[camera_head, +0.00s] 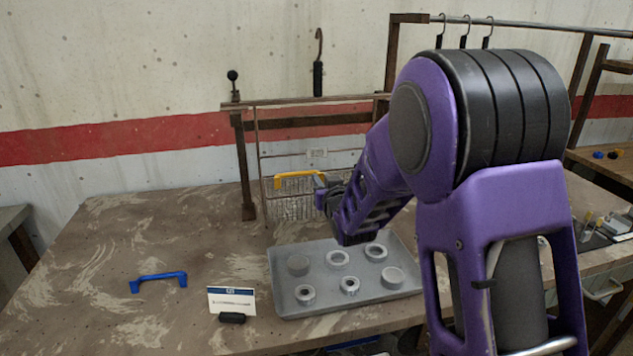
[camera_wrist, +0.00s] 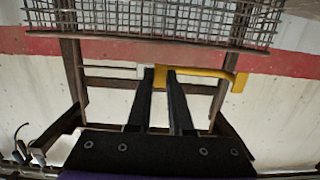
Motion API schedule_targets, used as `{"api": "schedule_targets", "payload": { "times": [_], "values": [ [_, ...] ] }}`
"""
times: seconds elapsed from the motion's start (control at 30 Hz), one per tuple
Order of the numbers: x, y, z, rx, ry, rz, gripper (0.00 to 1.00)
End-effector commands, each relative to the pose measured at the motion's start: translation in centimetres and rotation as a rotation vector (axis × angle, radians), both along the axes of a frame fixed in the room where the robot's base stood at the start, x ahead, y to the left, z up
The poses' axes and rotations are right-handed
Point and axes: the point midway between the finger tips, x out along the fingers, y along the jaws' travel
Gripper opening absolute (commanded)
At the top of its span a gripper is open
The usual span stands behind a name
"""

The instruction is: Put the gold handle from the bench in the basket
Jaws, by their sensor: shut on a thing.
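My gripper (camera_head: 322,192) is shut on the gold handle (camera_head: 298,176) and holds it up off the bench (camera_head: 95,250). In the wrist view the two dark fingers (camera_wrist: 162,72) close on the gold handle (camera_wrist: 212,74), whose bent end sticks out to the right. The wire basket (camera_head: 290,208) stands behind the grey tray, below the brown rail. In the head view the handle overlaps the upper part of the basket; I cannot tell whether it is over it or in front. In the wrist view the basket mesh (camera_wrist: 150,18) fills the top, apart from the handle.
A grey tray (camera_head: 283,307) with several round parts lies in front of the basket. A blue handle (camera_head: 158,280) and a small card (camera_head: 231,300) are on the bench's left. A brown rail (camera_head: 310,101) runs behind. Black hooks (camera_head: 464,38) hang at upper right.

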Motion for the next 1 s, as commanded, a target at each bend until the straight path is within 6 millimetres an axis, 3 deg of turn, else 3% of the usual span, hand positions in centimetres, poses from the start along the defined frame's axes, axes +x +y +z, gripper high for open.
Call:
{"api": "schedule_targets", "payload": {
  "times": [0.1,0.3,0.47,0.7,1.0],
  "values": [
    [2.8,0.8,0.0,0.000,-0.002,0.000,0.00],
    [5.1,1.5,0.1,0.000,-0.001,0.000,0.00],
    [6.0,1.8,0.1,0.001,-0.002,0.000,0.00],
    [6.0,1.8,-3.4,-0.001,0.001,0.000,0.00],
    [6.0,1.7,-3.6,0.000,-0.001,0.000,0.00]
  ]
}}
